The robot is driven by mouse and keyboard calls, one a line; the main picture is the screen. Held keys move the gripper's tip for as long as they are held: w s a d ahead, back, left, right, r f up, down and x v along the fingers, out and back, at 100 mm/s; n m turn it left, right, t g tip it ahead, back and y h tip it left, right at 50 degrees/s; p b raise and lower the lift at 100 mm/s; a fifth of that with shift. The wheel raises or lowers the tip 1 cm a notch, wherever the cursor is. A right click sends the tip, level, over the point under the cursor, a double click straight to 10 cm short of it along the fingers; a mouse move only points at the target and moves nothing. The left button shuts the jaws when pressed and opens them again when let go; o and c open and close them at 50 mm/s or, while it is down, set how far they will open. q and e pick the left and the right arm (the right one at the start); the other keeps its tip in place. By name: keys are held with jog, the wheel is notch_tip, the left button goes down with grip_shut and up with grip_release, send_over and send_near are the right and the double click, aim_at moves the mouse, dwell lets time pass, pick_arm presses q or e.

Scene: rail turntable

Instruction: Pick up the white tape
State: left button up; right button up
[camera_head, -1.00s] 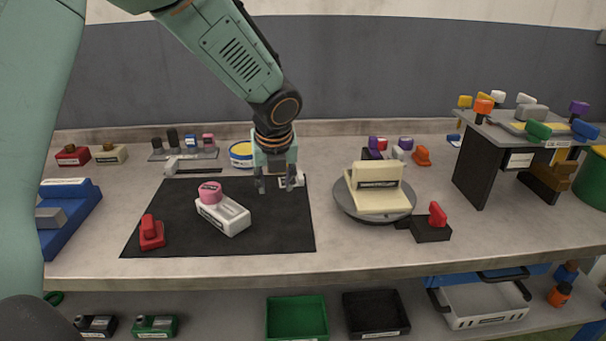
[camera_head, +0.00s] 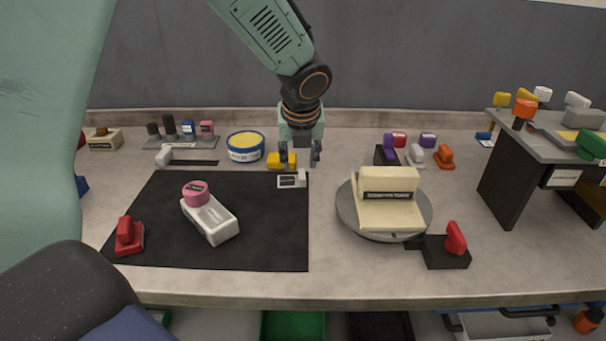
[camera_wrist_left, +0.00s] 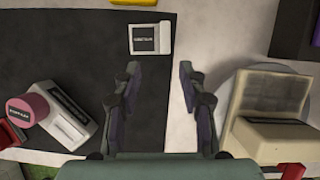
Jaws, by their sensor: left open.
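A small white piece with a dark label, which looks like the white tape (camera_head: 290,181), lies at the far right corner of the black mat (camera_head: 265,245). In the left wrist view the white tape (camera_wrist_left: 144,39) lies flat, just beyond the fingertips and a little left of the middle between them. My left gripper (camera_head: 300,158) is open and empty, pointing down above the table near the tape. In the left wrist view the gripper (camera_wrist_left: 159,75) has its two fingers wide apart, with mat and table between them. My right gripper is not in view.
A white block with a pink knob (camera_head: 211,220) and a red piece (camera_head: 129,237) are on the mat. A grey turntable (camera_head: 346,215) with a cream holder (camera_head: 388,200) stands right. A yellow piece (camera_head: 275,161) and round tin (camera_head: 246,147) are behind the tape.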

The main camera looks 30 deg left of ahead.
aim_at(302, 176)
pick_arm(q)
jog(key=shift+w+d+f, duration=0.1)
jog(key=shift+f, duration=0.35)
jog(key=b+x, duration=0.1)
jog(key=x, duration=0.1)
jog(key=b+x, duration=0.1)
jog(key=x, duration=0.2)
jog(key=shift+w+f, duration=0.1)
jog(key=shift+w, duration=0.35)
jog(key=shift+w+f, duration=0.2)
jog(key=shift+f, duration=0.3)
jog(key=shift+r, duration=0.1)
jog(key=shift+c, duration=0.2)
jog(key=shift+a, duration=0.25)
jog(key=shift+c, duration=0.7)
jog(key=shift+d, duration=0.1)
jog(key=c, duration=0.4)
jog(key=shift+c, duration=1.4)
